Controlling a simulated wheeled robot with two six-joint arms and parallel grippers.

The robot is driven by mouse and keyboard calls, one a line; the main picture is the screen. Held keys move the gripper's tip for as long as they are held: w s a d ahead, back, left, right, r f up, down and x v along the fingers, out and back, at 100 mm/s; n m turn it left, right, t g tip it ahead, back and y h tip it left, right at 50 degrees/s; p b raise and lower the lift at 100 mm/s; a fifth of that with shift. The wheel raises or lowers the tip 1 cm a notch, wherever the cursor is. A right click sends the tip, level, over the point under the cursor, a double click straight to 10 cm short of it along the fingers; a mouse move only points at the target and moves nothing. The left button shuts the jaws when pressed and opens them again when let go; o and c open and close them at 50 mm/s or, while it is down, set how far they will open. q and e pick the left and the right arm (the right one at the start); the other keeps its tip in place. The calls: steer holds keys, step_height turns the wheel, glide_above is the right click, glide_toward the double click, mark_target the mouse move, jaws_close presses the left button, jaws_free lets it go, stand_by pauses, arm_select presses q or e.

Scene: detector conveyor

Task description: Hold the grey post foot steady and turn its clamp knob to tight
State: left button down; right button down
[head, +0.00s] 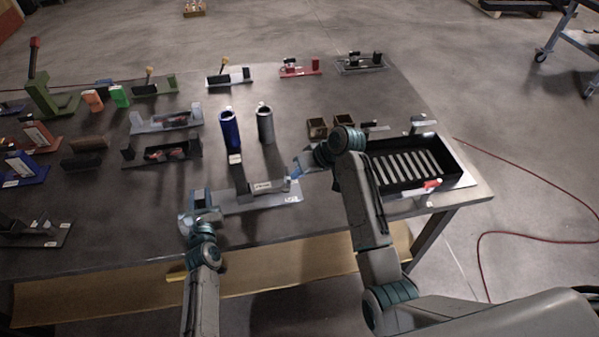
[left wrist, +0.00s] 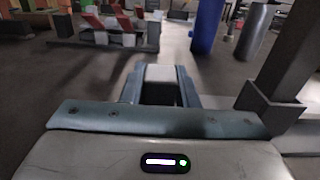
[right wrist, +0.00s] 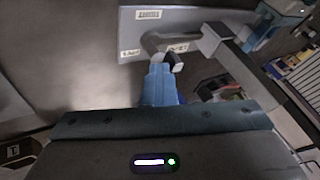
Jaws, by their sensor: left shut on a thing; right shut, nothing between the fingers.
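The grey post foot (head: 262,201) is a flat light-grey plate near the table's front edge, with a dark upright block and white labels. My left gripper (head: 193,208) is shut on its left end; in the left wrist view the fingers (left wrist: 160,88) pinch a pale grey piece. The clamp knob (head: 287,185) is at the plate's right end. In the right wrist view the knob (right wrist: 155,43) shows as a grey lever between two small labels, with a pale-ended stub. My right gripper (right wrist: 160,82) is shut and empty, its tips at the stub; contact is unclear.
A black tray with pale slats (head: 408,165) stands right of the foot, close to my right arm. A blue cylinder (head: 230,130) and a grey cylinder (head: 265,125) stand behind. Several other fixtures fill the table's left side.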

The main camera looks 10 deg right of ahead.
steer(key=shift+w+a, duration=0.15)
steer(key=shift+w, duration=0.5)
steer(key=shift+d, duration=0.35)
steer(key=s+d+f+v, duration=0.1)
steer(key=d+f+v, duration=0.1)
steer(key=v, duration=1)
steer(key=s+a+f+m+t+y, duration=0.1)
steer(key=a+f+m+t+y, duration=0.1)
steer(key=a+f+m+y, duration=0.3)
steer(key=d+f+m+t, duration=0.1)
steer(key=d+m+t, duration=0.1)
steer(key=s+d+f+m+t, duration=0.1)
steer(key=d+f+m+t, duration=0.1)
steer(key=d+m+t, duration=0.1)
steer(key=d+f+m+t, duration=0.1)
steer(key=d+m+t, duration=0.1)
steer(key=shift+s+d+f+m+t+y, duration=0.2)
steer(key=shift+d+m+t+y, duration=0.1)
steer(key=shift+d+y, duration=0.1)
steer(key=x, duration=1)
steer(key=shift+w+a, duration=0.1)
steer(key=shift+w, duration=0.1)
steer(key=shift+s+a, duration=0.1)
steer(key=shift+a, duration=1.75)
